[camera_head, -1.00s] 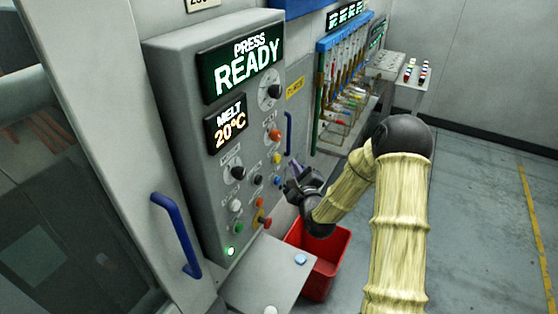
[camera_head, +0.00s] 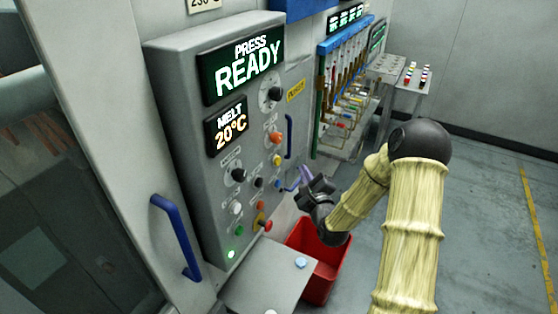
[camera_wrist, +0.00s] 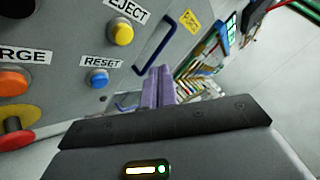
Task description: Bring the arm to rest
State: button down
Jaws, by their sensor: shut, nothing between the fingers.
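My gripper (camera_head: 305,178) is in front of the control panel (camera_head: 200,185), a little to the right of its knobs and buttons. In the wrist view its purple fingers (camera_wrist: 158,88) are together with nothing between them. The fingers point toward the blue handle and the rack beyond, apart from the panel as far as I can tell. My arm, in a pale yellow sleeve, is bent at the elbow and reaches in from the lower right.
The panel carries a yellow eject button (camera_wrist: 121,33), a blue reset button (camera_wrist: 98,78) and a blue handle (camera_head: 289,136). A red bin (camera_head: 322,272) stands below my gripper. A grey shelf (camera_head: 262,283) juts out left of it. Open floor lies to the right.

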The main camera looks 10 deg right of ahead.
jog(key=s+a+n+g+h, duration=0.1)
jog(key=s+n+g+h, duration=0.1)
jog(key=s+n+g, duration=1.4)
jog(key=s+n, duration=0.8)
jog(key=s, duration=0.3)
jog(key=shift+s+n+h, duration=0.2)
jog(key=shift+n+h, duration=0.1)
jog(key=shift+a+f, duration=0.1)
